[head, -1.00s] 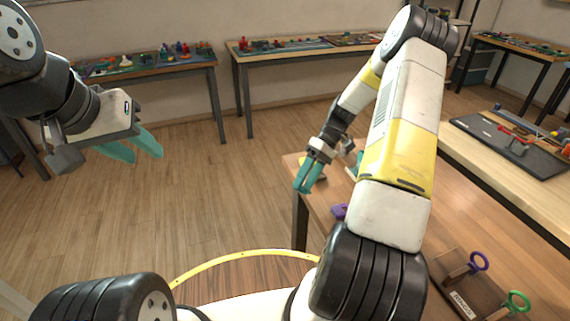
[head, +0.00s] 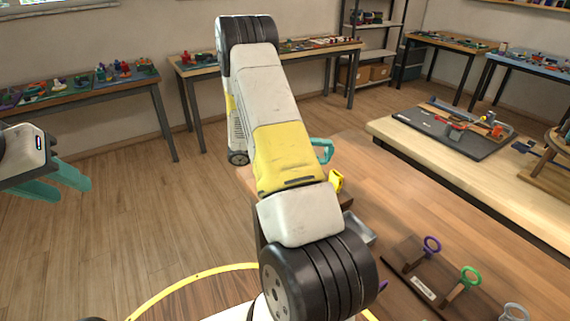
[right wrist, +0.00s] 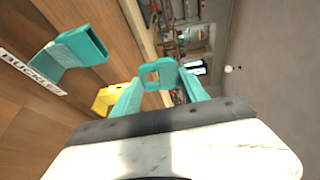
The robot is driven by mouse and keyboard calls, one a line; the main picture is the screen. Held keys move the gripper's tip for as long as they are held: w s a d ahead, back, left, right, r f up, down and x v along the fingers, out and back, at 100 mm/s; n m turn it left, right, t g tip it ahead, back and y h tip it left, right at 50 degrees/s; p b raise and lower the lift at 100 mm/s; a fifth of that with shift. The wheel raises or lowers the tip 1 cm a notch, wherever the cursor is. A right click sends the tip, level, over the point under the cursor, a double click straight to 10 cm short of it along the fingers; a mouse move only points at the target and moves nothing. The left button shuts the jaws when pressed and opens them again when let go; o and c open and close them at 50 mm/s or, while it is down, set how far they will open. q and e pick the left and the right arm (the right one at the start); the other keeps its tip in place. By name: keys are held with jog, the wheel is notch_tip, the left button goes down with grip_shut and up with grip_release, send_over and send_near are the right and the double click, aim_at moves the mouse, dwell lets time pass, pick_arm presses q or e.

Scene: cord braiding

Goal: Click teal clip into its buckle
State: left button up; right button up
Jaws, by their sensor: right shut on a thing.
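In the right wrist view my right gripper (right wrist: 160,82) has its teal fingers closed on a teal clip (right wrist: 161,65) with a square opening, held at the fingertips. The teal buckle (right wrist: 82,48) stands to the left, beside the BUCKLE label (right wrist: 32,72) on the wood, apart from the clip. In the head view my right arm hides its gripper, and a teal loop (head: 329,151) shows just past the forearm; I cannot tell which teal part it is. My left gripper (head: 73,190) is open and empty at the left edge, over the floor.
A yellow part (head: 336,182) stands near the teal loop; it also shows in the right wrist view (right wrist: 108,99). A grey tray (head: 360,230) and a rack with purple (head: 432,245) and green (head: 470,276) rings stand on the table. Its middle is clear.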

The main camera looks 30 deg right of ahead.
jog(key=w+r+n+t+h, duration=0.2)
jog(key=w+r+n+t, duration=0.25)
jog(key=w+t, duration=0.2)
notch_tip(320, 180, down, 8)
jog(key=shift+s+r, duration=0.25)
jog(key=shift+s, duration=0.15)
